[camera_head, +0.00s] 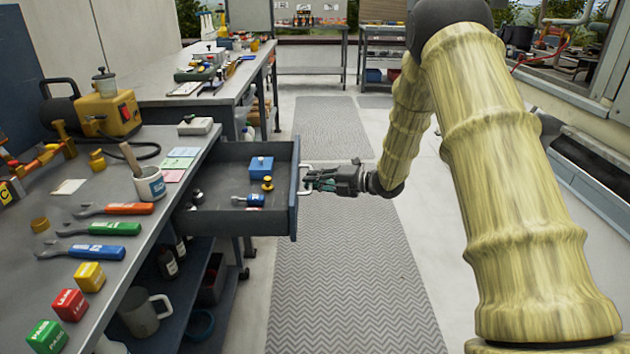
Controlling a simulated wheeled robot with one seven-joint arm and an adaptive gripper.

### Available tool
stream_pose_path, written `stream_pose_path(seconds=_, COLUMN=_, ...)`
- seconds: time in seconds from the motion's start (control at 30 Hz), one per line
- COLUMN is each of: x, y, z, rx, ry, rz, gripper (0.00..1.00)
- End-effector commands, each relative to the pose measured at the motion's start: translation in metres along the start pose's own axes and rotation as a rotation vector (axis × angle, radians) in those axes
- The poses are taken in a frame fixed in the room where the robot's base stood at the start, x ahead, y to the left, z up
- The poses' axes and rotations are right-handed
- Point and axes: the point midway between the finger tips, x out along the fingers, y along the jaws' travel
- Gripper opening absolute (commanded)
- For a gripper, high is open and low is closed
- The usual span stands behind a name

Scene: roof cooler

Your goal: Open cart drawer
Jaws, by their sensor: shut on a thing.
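The cart drawer (292,205) is pulled out to the right from under the grey cart top (110,265). Its inside shows a blue box, a brass fitting and a small blue part on the drawer floor. A light metal handle (305,166) stands on its front face. My gripper (318,180) is at the drawer front, shut on the handle, with my arm reaching in from the right. The fingertips are small in the picture, so the exact contact is hard to see.
Wrenches, several coloured cubes (71,304), a mug (149,183) and a yellow pump (108,112) stand on the cart top. A mug (144,312) and bottles are on the lower shelf. A second bench (180,97) is behind. The grey floor mat (345,290) is clear.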

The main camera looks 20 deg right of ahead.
Motion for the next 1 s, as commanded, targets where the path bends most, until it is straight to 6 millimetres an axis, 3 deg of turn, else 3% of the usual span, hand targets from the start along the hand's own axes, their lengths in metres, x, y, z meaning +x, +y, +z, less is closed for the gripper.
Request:
stream_pose_path(seconds=0.03, x=-0.001, y=0.0, z=0.001, rx=0.0, ry=-0.002, rz=-0.001, gripper=0.14)
stream_pose_path(seconds=0.13, x=-0.001, y=0.0, z=0.001, rx=0.0, ry=-0.002, rz=-0.001, gripper=0.32)
stream_pose_path(seconds=0.57, x=-0.007, y=0.0, z=0.001, rx=0.0, ry=-0.002, rz=0.0, gripper=0.32)
stream_pose_path(seconds=1.0, x=-0.08, y=0.0, z=0.001, rx=0.001, ry=-0.003, rz=0.0, gripper=0.32)
